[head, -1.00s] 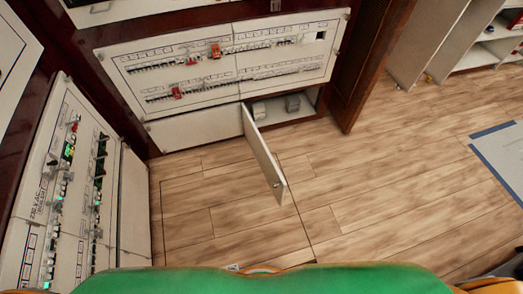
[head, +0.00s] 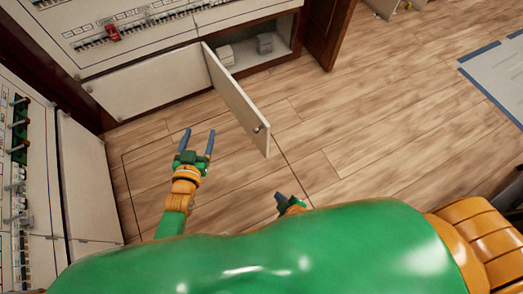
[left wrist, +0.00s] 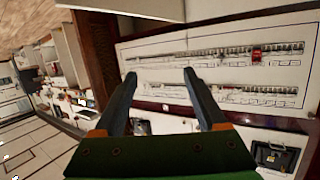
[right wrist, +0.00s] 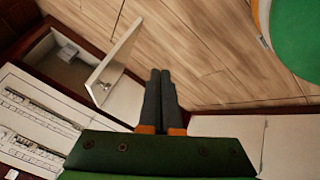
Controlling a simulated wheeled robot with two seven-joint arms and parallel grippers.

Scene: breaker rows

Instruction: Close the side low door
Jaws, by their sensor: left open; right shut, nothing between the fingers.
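The side low door (head: 237,98) is a white panel standing open from the low cabinet under the breaker panel, swung out over the floor. A small knob shows near its free end. It also shows in the right wrist view (right wrist: 118,55). The opening behind it (head: 282,52) shows small grey-white boxes. My left gripper (head: 199,135) is open and empty, left of the door and apart from it. My right gripper (head: 283,200) is mostly hidden behind my green body, below the door's free end. In the right wrist view it (right wrist: 159,75) is shut and empty.
A closed white low door (head: 150,82) is left of the opening. A breaker cabinet (head: 25,160) stands at the left. A dark wooden post (head: 327,35) stands right of the opening. The wood floor (head: 370,120) is clear to the right, up to a blue-edged mat (head: 495,75).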

